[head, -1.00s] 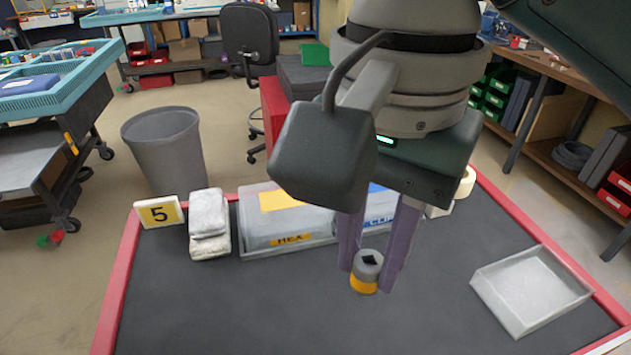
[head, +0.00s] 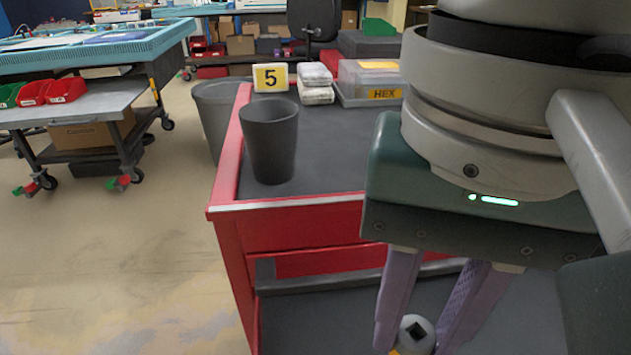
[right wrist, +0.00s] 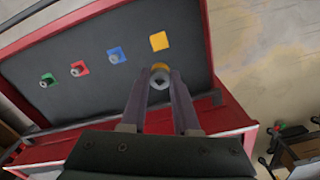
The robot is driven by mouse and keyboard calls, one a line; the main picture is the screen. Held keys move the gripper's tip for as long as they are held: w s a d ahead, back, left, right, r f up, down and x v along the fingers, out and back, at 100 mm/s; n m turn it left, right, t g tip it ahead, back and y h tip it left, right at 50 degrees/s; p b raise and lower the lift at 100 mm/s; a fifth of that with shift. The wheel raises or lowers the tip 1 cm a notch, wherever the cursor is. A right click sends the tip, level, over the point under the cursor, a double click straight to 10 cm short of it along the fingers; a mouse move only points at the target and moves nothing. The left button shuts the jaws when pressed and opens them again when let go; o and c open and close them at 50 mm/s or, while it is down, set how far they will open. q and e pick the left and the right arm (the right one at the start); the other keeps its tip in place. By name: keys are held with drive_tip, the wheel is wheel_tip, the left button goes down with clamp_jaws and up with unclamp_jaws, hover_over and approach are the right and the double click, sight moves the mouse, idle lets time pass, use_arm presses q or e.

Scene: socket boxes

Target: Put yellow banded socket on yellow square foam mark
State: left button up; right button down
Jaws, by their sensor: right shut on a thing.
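My right gripper (head: 425,345) is shut on the yellow banded socket (head: 416,336), a grey socket with a square hole in its top and a yellow band low on it. The band is mostly cut off by the bottom edge in the head view. In the right wrist view the socket (right wrist: 160,78) sits between the fingertips, close below the yellow square foam mark (right wrist: 159,41) in the picture. That mark is bare, on a dark surface with red edges. How high the socket is above this surface I cannot tell. My left gripper is out of view.
Blue (right wrist: 116,54), red (right wrist: 80,68) and green (right wrist: 48,80) marks lie in a row beside the yellow one, each with a socket. A dark cup (head: 269,145) stands on the red cart's top (head: 335,135), near a number 5 sign (head: 270,77) and a HEX box (head: 372,85).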

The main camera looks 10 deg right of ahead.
drive_tip(key=f+b, duration=0.2)
drive_tip(key=f, duration=0.5)
drive_tip(key=f+b, duration=0.3)
drive_tip(key=f, duration=0.4)
drive_tip(key=shift+w+d+f+b, duration=0.15)
drive_tip(key=shift+d+f+b, duration=0.05)
drive_tip(key=shift+f+b, duration=0.2)
wheel_tip(320, 180, down, 5)
drive_tip(key=shift+r+b, duration=0.15)
drive_tip(key=shift+b, duration=0.85)
drive_tip(key=shift+f, duration=0.2)
drive_tip(key=c, duration=0.7)
unclamp_jaws()
drive_tip(key=shift+o, duration=0.2)
